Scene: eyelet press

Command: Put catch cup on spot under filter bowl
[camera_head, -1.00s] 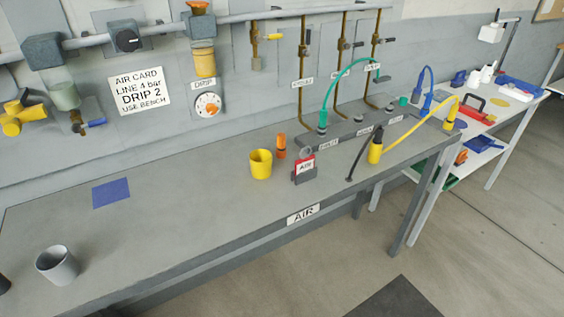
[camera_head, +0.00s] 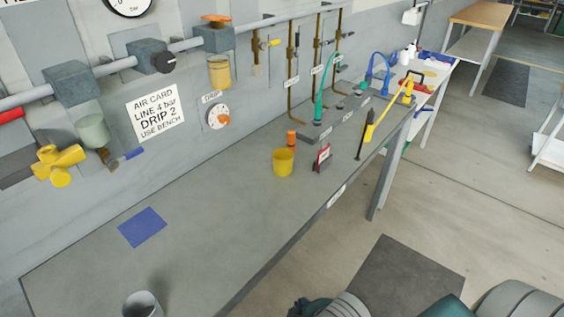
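A grey cup (camera_head: 142,304) stands upright on the bench at the bottom edge, partly cut off. A yellow cup (camera_head: 283,162) stands upright farther along the bench; no label shows which one is the catch cup. A flat blue square (camera_head: 142,227) lies bare on the bench. A pale green bowl (camera_head: 93,131) hangs from the wall pipe, above and left of the blue square. A second, amber bowl (camera_head: 219,73) hangs farther right. Parts of my arm show at the bottom right, but neither gripper can be made out.
A red-faced tag block (camera_head: 322,158) and an orange piece (camera_head: 291,138) stand by the yellow cup. A yellow valve handle (camera_head: 58,165) sticks out from the wall at left. Hose fittings line the back right. The bench (camera_head: 205,215) is clear between the blue square and the yellow cup.

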